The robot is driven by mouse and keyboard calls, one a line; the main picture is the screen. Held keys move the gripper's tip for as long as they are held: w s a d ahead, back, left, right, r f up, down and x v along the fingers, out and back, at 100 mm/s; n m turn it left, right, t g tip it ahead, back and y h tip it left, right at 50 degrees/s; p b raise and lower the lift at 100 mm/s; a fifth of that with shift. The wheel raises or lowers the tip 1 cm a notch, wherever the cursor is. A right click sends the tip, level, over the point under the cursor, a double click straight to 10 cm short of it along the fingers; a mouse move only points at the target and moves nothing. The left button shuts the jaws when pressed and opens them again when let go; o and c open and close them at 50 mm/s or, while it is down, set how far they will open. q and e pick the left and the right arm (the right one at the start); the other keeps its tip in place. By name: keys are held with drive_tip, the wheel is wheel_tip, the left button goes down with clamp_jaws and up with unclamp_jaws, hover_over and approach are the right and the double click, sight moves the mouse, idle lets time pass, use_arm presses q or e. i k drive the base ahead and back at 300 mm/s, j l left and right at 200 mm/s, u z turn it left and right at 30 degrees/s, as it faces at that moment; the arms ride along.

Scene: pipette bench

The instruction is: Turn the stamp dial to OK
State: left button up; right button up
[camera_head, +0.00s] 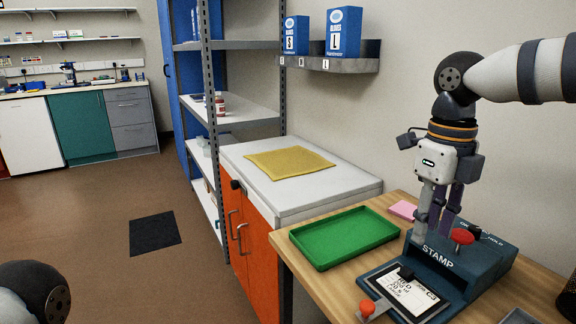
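The blue stamp machine (485,262), lettered STAMP, sits on the wooden bench at lower right. On it are a red round knob (462,237), a small black knob (407,272) and a red-tipped lever (367,308). A white label card with printed text (410,296) lies on its front plate. My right gripper (433,236) points down over the machine, just left of the red round knob. Its fingers look apart, with nothing seen held. Only a dark joint of my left arm shows at lower left; its gripper is out of view.
A green tray (318,265) lies left of the machine, with a pink pad (403,210) behind it. A dark mesh holder (567,300) stands at the right edge. A white-topped orange cabinet (262,260) with a yellow mat (262,164) adjoins the bench.

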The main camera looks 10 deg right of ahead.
sight(476, 230)
drive_tip(key=k, duration=1.35)
